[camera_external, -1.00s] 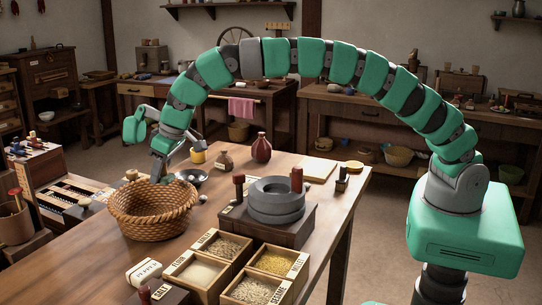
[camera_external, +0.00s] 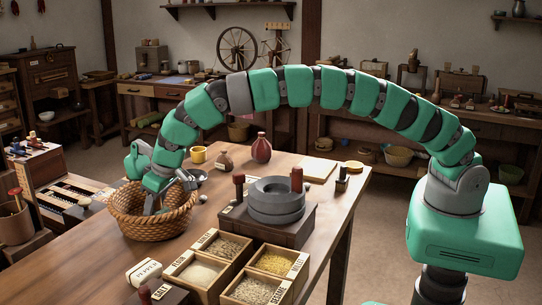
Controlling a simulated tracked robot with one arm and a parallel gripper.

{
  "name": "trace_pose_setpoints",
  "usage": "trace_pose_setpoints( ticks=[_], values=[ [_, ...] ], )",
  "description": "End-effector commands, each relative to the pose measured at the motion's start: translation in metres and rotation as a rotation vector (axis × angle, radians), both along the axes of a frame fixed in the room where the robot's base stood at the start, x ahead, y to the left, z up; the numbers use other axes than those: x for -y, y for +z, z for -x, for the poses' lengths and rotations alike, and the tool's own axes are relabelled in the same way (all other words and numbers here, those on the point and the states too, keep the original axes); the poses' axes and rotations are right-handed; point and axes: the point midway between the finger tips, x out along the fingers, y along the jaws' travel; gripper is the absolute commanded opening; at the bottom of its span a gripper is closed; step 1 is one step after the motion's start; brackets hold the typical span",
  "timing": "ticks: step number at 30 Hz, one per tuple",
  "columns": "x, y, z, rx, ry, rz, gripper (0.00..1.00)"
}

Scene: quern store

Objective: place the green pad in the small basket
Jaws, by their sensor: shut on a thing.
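The small basket (camera_external: 130,222) is a round brown wicker one, upright on the wooden table near its left edge. My gripper (camera_external: 150,206) points down into it, with its fingertips below the front rim. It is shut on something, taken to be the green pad. The pad itself cannot be made out, as the basket wall and my arm's end hide that spot. I cannot tell whether it touches the basket floor.
A stone quern (camera_external: 277,198) stands right of the basket. Open grain boxes (camera_external: 232,266) fill the front. The table's right part is mostly clear.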

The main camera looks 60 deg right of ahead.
Motion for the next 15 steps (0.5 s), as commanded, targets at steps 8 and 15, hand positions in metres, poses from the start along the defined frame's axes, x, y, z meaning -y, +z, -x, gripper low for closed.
trace_pose_setpoints(
  ticks=[8,15],
  values=[
    [0.0,-0.023,0.0,0.001,0.0,0.0,0.17],
    [0.0,-0.025,0.0,0.0,0.0,0.0,0.16]
  ],
)
